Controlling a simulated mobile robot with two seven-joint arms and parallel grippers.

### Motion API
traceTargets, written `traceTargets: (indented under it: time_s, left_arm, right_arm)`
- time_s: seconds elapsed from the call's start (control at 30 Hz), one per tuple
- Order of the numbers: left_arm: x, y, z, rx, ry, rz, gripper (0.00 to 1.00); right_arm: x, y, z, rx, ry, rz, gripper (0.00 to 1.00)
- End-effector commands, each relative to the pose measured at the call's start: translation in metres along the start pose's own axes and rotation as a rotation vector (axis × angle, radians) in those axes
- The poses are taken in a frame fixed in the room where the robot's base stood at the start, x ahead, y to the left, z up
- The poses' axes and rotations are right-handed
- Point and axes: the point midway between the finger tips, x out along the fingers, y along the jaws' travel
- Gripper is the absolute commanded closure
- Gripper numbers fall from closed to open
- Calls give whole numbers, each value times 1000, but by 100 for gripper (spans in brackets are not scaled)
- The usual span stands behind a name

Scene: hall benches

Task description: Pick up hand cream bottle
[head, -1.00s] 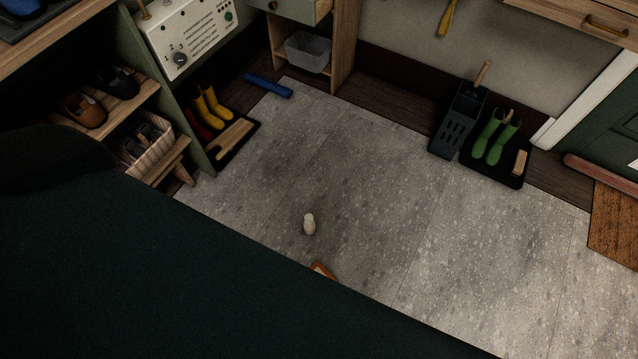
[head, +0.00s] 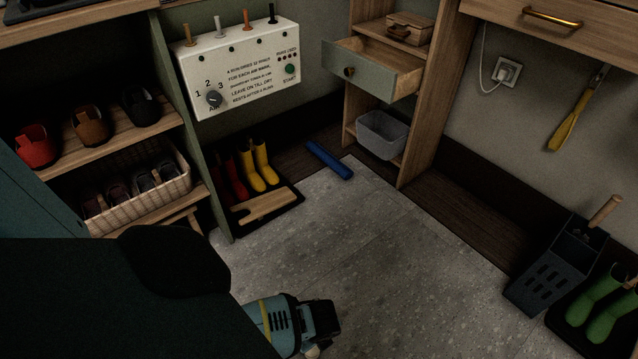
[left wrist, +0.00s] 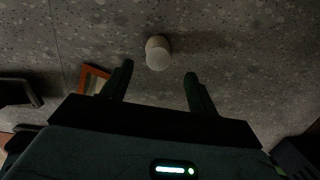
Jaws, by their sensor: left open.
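The hand cream bottle, a small whitish rounded thing (left wrist: 158,53), is on the grey speckled floor in the left wrist view. It shows just beyond and between the two dark fingers of my left gripper (left wrist: 159,72), which is open and empty. In the head view a pale bit of the bottle (head: 312,351) shows at the bottom edge, mostly hidden under my left gripper (head: 322,320). I cannot tell the height of the fingers above the floor. My right gripper is not in view.
An orange-edged item (left wrist: 93,80) lies on the floor left of the fingers. A shoe rack (head: 100,145), a boot tray (head: 262,220) and a blue roll (head: 329,160) stand or lie further back. An open drawer (head: 375,75) juts out. The middle floor is clear.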

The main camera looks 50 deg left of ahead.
Motion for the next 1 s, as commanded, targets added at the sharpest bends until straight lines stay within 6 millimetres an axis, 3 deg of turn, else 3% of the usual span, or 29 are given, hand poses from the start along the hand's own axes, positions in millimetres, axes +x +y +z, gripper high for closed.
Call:
traceTargets:
  time_s: [0.13, 0.33, 0.63, 1.0]
  left_arm:
    - [4, 0, 0, -1, 0, 0, 40]
    - [25, 1, 0, -1, 0, 1, 40]
    - [32, 1, 0, -1, 1, -1, 40]
    - [76, 3, 2, -2, 0, 1, 40]
  right_arm:
    - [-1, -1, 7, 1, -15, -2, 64]
    - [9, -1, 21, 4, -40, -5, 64]
    - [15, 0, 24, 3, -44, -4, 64]
    - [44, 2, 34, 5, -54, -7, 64]
